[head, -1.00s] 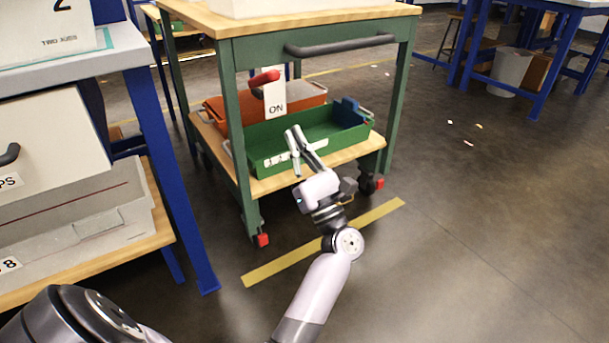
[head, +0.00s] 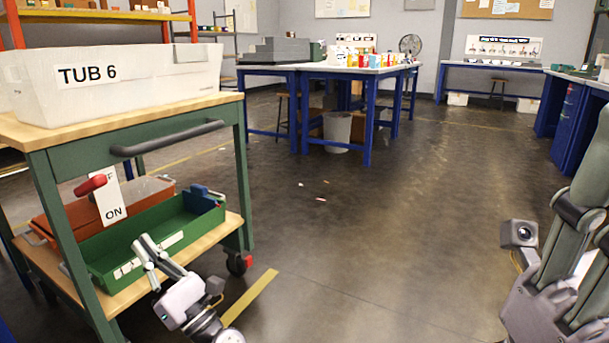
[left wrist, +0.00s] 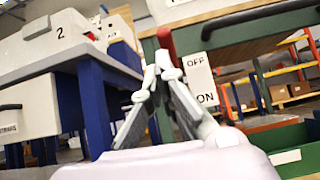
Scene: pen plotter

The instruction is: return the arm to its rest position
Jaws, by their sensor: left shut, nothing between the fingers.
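My left gripper (head: 150,257) is in the head view at lower left, in front of the cart's lower shelf, beside the green tray (head: 150,235). Its fingers are shut with nothing between them; the fingertips also meet in the left wrist view (left wrist: 153,78). A red-handled switch (head: 91,185) with an OFF/ON plate (head: 111,202) stands behind the tray, and the plate also shows in the left wrist view (left wrist: 201,82). The red handle is at upper left of the plate. My right arm shows at the right edge of the head view; its fingertips are out of sight.
The green cart (head: 60,225) carries a white tub labelled TUB 6 (head: 130,80) on top and an orange tray (head: 60,222) below. Blue tables (head: 290,75) stand farther back. The grey floor (head: 370,210) right of the cart is clear apart from small scraps.

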